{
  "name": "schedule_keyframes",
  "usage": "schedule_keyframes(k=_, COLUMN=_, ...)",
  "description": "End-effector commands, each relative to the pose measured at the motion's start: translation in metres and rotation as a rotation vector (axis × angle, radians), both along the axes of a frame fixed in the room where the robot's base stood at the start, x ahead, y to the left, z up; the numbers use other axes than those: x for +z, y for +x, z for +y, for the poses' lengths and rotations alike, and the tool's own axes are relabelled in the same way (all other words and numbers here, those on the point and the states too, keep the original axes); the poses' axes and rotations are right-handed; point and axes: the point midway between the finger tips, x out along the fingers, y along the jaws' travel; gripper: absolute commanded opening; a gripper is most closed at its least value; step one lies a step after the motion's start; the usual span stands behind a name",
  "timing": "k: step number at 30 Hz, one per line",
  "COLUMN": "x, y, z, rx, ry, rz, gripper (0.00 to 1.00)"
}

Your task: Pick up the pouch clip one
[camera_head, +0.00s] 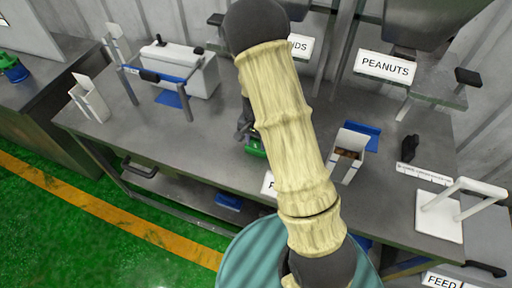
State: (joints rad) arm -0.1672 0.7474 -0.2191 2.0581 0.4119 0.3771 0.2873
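My arm crosses the middle of the view in a tan ribbed sleeve and hides part of the grey table (205,140). My gripper (247,128) is mostly hidden behind the arm, low over the table's middle; only a dark part of it shows. A small green object (256,149) shows just below it, and I cannot tell whether they touch. I cannot tell whether this green object is the pouch clip. The fingers are too hidden to judge whether they are open or shut.
A white machine with a blue front frame (172,78) stands at the back left, near a white open pouch (90,98). An open pouch with brown contents (347,155) stands right of my arm. A black object (409,148) and a white stand (455,210) are farther right.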

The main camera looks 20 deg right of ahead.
Motion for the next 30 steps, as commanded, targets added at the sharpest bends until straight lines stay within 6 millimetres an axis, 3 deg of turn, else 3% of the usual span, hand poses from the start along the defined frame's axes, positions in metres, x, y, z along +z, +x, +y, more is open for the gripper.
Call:
schedule_keyframes(k=3, x=0.0, y=0.0, z=0.0, rx=0.0, ry=0.0, rz=0.0, gripper=0.14)
schedule_keyframes(k=14, x=0.007, y=0.001, z=0.0, rx=0.001, ry=0.001, rz=-0.002, gripper=0.14)
schedule_keyframes(k=30, x=0.094, y=0.001, z=0.0, rx=0.001, ry=0.0, rz=-0.003, gripper=0.14)
